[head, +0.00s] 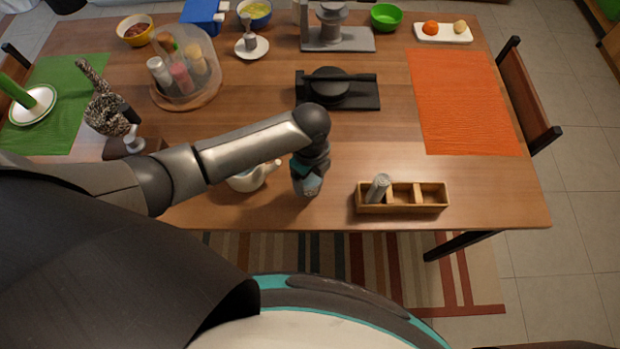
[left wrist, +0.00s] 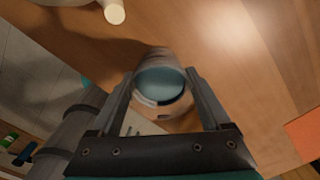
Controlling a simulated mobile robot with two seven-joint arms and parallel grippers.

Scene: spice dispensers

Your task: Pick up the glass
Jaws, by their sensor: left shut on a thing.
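A clear glass (head: 308,184) with a bluish tint shows at the end of my left arm in the head view, over the table's near side. My left gripper (head: 307,170) points down at it and is shut on it. In the left wrist view the glass (left wrist: 162,86) sits between the two fingers of my left gripper (left wrist: 160,92), its round blue-grey opening facing the camera. I cannot tell whether its base touches the table. My right gripper is not in view.
A wooden spice box (head: 419,207) holding a grey shaker (head: 377,187) stands to the right of the glass. A white teapot (head: 252,177) is close on the left, partly behind my arm. A black waffle iron (head: 350,94) lies farther back.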

